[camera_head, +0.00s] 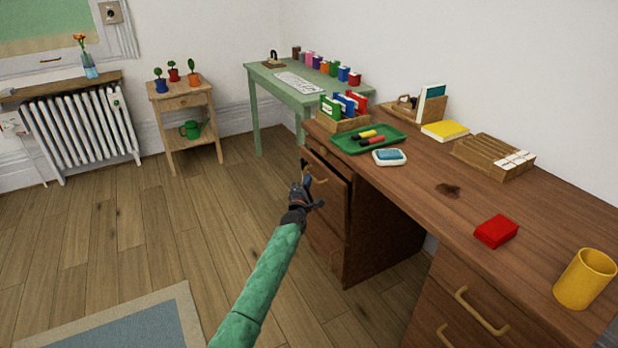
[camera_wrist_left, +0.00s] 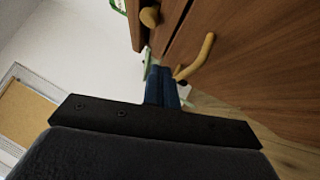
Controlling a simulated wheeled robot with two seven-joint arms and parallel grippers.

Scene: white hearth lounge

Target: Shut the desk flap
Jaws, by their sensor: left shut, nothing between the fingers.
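The wooden desk (camera_head: 420,185) runs along the right wall. On its left pedestal, a front panel with a handle (camera_head: 320,180) stands slightly out from the body, with a dark gap along its top; I take it for the flap (camera_head: 334,196). My left gripper (camera_head: 305,182) is shut and empty, just in front of this panel near the handle. In the left wrist view, the blue fingers (camera_wrist_left: 162,74) are closed together beside a curved tan handle (camera_wrist_left: 197,58) on a brown panel (camera_wrist_left: 250,60). Whether they touch it I cannot tell. My right gripper is not in view.
The desktop holds a green tray (camera_head: 346,146) with markers, a book box (camera_head: 343,123), a red block (camera_head: 496,231) and a yellow cup (camera_head: 584,278). A green side table (camera_head: 290,88) stands behind. The wooden floor (camera_head: 150,235) left of the desk is clear.

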